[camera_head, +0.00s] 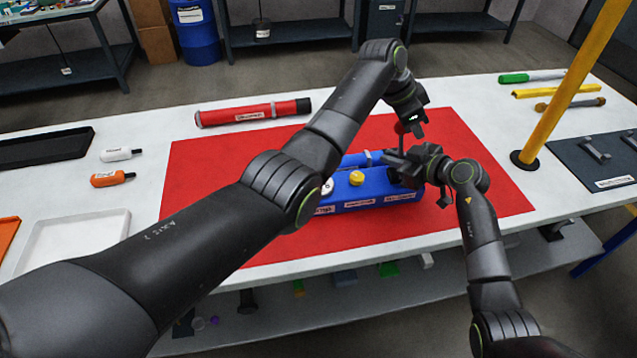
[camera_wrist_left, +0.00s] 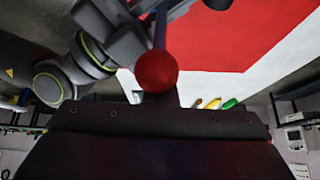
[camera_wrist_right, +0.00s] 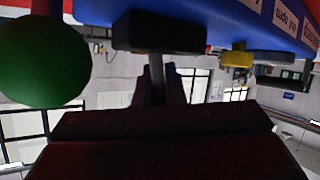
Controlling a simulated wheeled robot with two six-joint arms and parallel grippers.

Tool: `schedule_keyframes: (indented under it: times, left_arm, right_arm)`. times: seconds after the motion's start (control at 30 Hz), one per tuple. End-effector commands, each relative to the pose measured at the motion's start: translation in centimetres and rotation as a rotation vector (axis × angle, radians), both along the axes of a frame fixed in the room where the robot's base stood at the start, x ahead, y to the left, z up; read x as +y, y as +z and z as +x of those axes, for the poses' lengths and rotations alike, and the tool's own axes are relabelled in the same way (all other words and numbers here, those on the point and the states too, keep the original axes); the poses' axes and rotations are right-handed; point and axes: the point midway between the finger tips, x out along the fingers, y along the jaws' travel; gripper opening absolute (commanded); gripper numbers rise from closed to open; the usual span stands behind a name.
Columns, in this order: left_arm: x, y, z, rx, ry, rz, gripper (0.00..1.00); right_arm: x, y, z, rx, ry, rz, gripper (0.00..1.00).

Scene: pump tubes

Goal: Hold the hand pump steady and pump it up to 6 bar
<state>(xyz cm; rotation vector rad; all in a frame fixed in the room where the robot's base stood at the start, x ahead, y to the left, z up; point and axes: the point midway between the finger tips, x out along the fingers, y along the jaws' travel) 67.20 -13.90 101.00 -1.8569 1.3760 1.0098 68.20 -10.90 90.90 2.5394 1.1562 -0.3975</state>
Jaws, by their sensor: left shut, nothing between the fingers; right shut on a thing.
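The blue hand pump (camera_head: 375,190) lies on the red mat (camera_head: 480,190), with a yellow knob (camera_head: 356,178) and a small white dial (camera_head: 327,187) whose reading is too small to tell. A red ball (camera_head: 400,128) tops its upright lever. My left gripper (camera_head: 416,130) is shut and empty beside the ball. The red ball (camera_wrist_left: 157,70) appears just ahead of the fingers in the left wrist view. My right gripper (camera_head: 400,165) is shut on a black bar (camera_wrist_right: 160,35) at the pump's right end. A green ball (camera_wrist_right: 42,60) shows close by in the right wrist view.
A red tube (camera_head: 252,113) lies behind the mat. A white bottle (camera_head: 120,154), an orange bottle (camera_head: 111,178) and a white tray (camera_head: 75,240) are on the left. A yellow post (camera_head: 570,85) rises at the right. My left arm covers part of the mat and pump.

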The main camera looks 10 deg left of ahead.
Motion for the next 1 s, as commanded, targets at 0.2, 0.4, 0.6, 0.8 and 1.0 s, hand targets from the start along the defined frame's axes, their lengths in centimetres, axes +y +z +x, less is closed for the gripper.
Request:
schedule_keyframes:
  times: [0.2, 0.4, 0.6, 0.8, 1.0]
  left_arm:
    - [-1.0, -0.1, 0.2, 0.021, 0.003, 0.068, 0.0]
    - [-1.3, 0.0, 0.3, 0.027, 0.004, 0.094, 0.0]
    - [-1.4, 0.0, 0.3, 0.025, 0.004, 0.093, 0.0]
    - [-1.4, 0.2, 0.3, 0.024, 0.004, 0.092, 0.0]
    - [-1.4, 0.4, 0.3, 0.025, 0.003, 0.092, 0.0]
  right_arm:
    - [-0.1, 0.0, 0.1, -0.002, -0.002, -0.001, 0.0]
    - [-0.1, 0.0, 0.0, -0.001, -0.001, -0.001, 0.0]
    - [0.0, 0.0, 0.0, -0.001, -0.001, -0.001, 0.0]
    - [0.0, 0.0, 0.0, -0.001, 0.0, -0.001, 0.0]
    - [0.0, 0.0, 0.0, 0.0, 0.0, 0.0, 0.0]
